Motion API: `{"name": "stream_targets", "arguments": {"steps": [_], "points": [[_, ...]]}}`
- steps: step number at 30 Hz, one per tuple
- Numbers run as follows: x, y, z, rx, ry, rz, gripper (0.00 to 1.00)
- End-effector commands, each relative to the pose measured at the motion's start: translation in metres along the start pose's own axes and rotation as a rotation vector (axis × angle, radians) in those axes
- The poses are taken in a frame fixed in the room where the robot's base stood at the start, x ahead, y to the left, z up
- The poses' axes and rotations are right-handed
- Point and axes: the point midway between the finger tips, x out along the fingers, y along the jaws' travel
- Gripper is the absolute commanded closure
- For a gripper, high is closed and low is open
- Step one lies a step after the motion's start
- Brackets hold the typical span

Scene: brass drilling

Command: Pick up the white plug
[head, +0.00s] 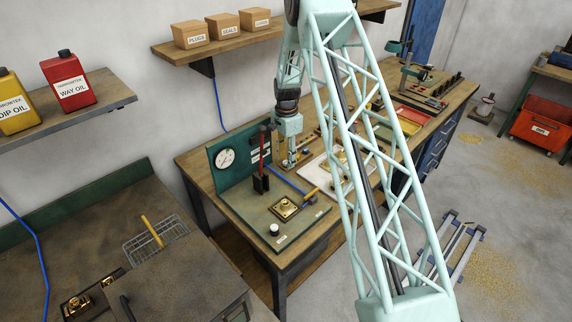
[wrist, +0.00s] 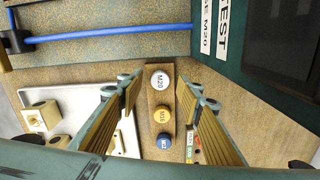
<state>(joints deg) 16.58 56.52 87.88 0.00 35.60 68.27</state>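The white plug (wrist: 159,80), a round disc marked M20, sits at the end of a brown wooden block (wrist: 152,126) in the wrist view. An orange plug (wrist: 162,115) marked M16 and a smaller blue plug (wrist: 164,141) stand in line with it on the block. My gripper (wrist: 158,94) is open, with one finger on each side of the plug row, and nothing is held. The white plug shows in the gap near the fingertips, apart from both. In the head view my gripper (head: 290,150) points down over the bench; the plugs are too small to tell there.
A green test panel with a gauge (head: 225,158) stands left of my gripper, with a red-handled lever (head: 262,165) in front. A blue hose (wrist: 110,32) crosses near the block. A white tray (wrist: 62,97) with brass fittings lies beside the block.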

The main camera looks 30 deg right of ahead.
Motion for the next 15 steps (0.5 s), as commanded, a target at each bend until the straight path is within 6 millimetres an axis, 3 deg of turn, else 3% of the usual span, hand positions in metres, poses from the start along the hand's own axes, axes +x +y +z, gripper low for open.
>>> {"name": "stream_targets", "arguments": {"steps": [15], "points": [[0.0072,0.0001,0.0001,0.0,0.0,0.0,0.67]]}}
